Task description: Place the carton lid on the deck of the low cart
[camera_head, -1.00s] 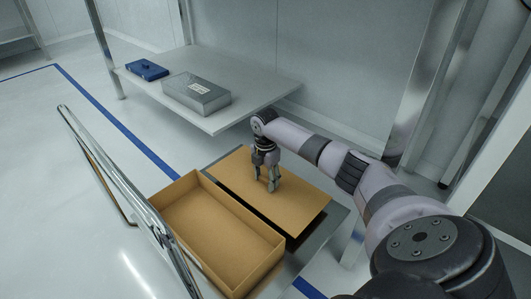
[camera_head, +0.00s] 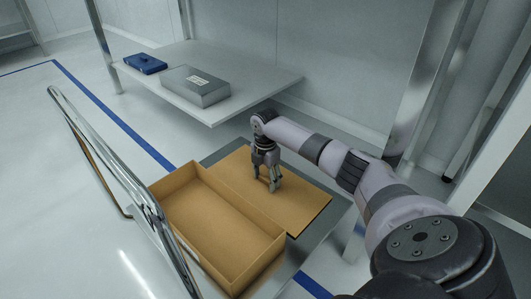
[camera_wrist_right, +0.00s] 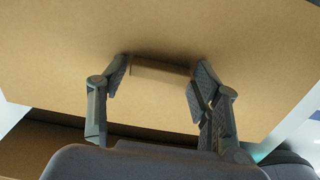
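The carton lid (camera_head: 300,205) is a flat brown board with a small raised tab (camera_wrist_right: 160,68) in its middle. It lies level at the grey deck of the low cart (camera_head: 325,235), right beside the open carton (camera_head: 215,230). A thin dark line shows under its near right edge, and I cannot tell if it rests fully on the deck. My right gripper (camera_head: 266,184) points down at the lid. My left gripper is not in view.
The cart's chrome handle (camera_head: 130,190) rises at the left of the carton. Behind stands a pale shelf (camera_head: 255,88) with a metal box (camera_head: 196,86) and a blue case (camera_head: 145,63). Bare deck shows around the lid's right and near sides.

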